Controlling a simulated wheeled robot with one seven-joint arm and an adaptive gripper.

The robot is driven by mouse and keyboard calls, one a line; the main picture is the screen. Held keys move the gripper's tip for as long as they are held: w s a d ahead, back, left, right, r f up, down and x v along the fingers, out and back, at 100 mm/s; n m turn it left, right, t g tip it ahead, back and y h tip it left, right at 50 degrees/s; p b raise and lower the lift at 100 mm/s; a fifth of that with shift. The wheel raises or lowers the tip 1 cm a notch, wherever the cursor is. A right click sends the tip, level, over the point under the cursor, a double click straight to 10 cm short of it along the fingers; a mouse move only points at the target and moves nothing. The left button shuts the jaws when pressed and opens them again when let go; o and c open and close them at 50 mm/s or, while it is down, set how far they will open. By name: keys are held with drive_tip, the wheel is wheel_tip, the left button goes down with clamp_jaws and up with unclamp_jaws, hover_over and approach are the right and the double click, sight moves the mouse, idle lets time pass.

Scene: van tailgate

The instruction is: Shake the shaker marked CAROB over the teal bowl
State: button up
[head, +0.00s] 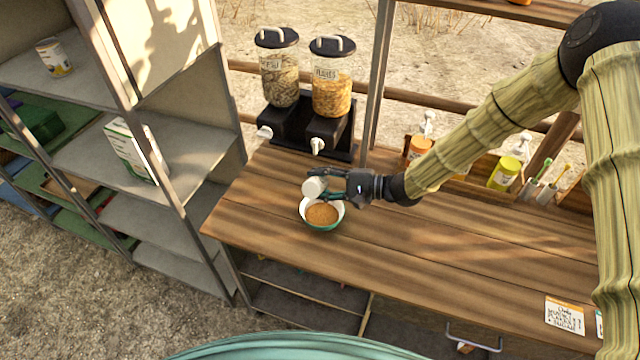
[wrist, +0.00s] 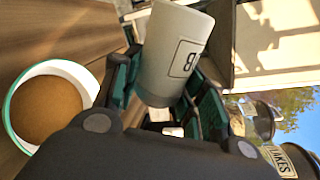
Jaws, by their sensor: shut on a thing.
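My gripper (head: 343,184) is shut on a white shaker (head: 314,187) over the back left rim of the teal bowl (head: 326,228). The shaker also shows between the fingers in the wrist view (wrist: 176,55), tilted. Only part of its label shows, with a letter like B; the full word is hidden. The bowl, teal outside and white inside, stands on the wooden counter and holds brown contents. It shows at the left in the wrist view (wrist: 90,78), apart from the gripper.
Two dispensers, one with pale contents (head: 280,80) and one with orange flakes (head: 331,92), stand behind the bowl. Bottles (head: 505,173) line the counter's back right. A card (head: 565,316) lies at the front right. Grey shelves (head: 150,180) stand left. The counter's middle (head: 450,250) is clear.

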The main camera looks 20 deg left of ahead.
drive_tip(key=shift+f, duration=0.15)
wheel_tip(320, 180, down, 5)
drive_tip(key=shift+r+b, duration=0.1)
drive_tip(key=shift+b, duration=1.15)
drive_tip(key=shift+r, duration=0.1)
drive_tip(key=shift+r+p, duration=1.55)
drive_tip(key=shift+r, duration=0.85)
drive_tip(key=shift+f+b, duration=1.3)
drive_tip(key=shift+f, duration=1.2)
